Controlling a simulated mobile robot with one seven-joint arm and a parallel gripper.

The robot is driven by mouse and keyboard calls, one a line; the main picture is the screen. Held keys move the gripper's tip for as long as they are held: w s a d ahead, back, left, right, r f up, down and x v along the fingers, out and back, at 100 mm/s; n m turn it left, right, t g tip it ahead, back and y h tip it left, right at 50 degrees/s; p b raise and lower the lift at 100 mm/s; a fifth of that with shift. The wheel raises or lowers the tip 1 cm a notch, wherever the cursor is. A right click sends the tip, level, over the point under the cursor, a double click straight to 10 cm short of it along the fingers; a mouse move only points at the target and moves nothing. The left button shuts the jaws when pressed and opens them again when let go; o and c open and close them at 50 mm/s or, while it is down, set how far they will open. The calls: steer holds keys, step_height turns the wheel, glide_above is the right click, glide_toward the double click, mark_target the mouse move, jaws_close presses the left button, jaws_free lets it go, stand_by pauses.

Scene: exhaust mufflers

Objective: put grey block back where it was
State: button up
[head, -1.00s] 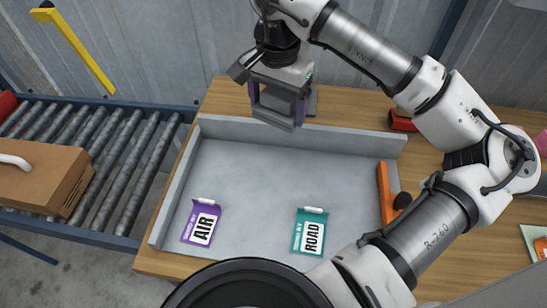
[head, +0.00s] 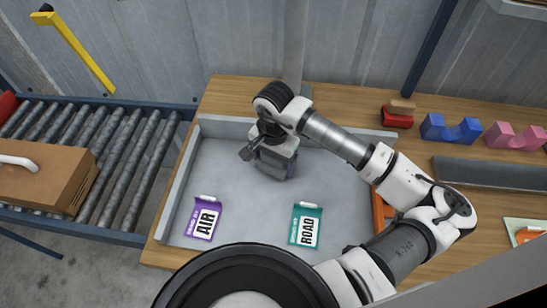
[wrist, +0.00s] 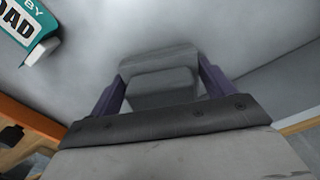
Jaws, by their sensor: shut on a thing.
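My gripper (head: 275,168) is low over the back middle part of the shallow grey tray (head: 250,215). In the wrist view its purple fingers (wrist: 160,88) are shut on the grey block (wrist: 160,62), one on each side. In the head view the block is mostly hidden by my gripper. I cannot tell whether the block touches the tray floor.
A purple AIR card (head: 205,218) and a teal ROAD card (head: 306,226) lie in the tray's front part. A red block (head: 397,117), a blue cradle (head: 450,130) and a pink cradle (head: 515,137) stand at right. A roller conveyor (head: 125,150) carries a brown box (head: 45,178).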

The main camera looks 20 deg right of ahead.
steer(key=shift+f, duration=0.25)
steer(key=shift+f+b, duration=0.2)
steer(key=shift+b, duration=0.2)
steer(key=o, duration=1)
steer(key=shift+o, duration=0.2)
steer(key=shift+r, duration=0.1)
step_height(320, 180, up, 12)
steer(key=shift+r+b, duration=0.15)
steer(key=shift+b, duration=0.9)
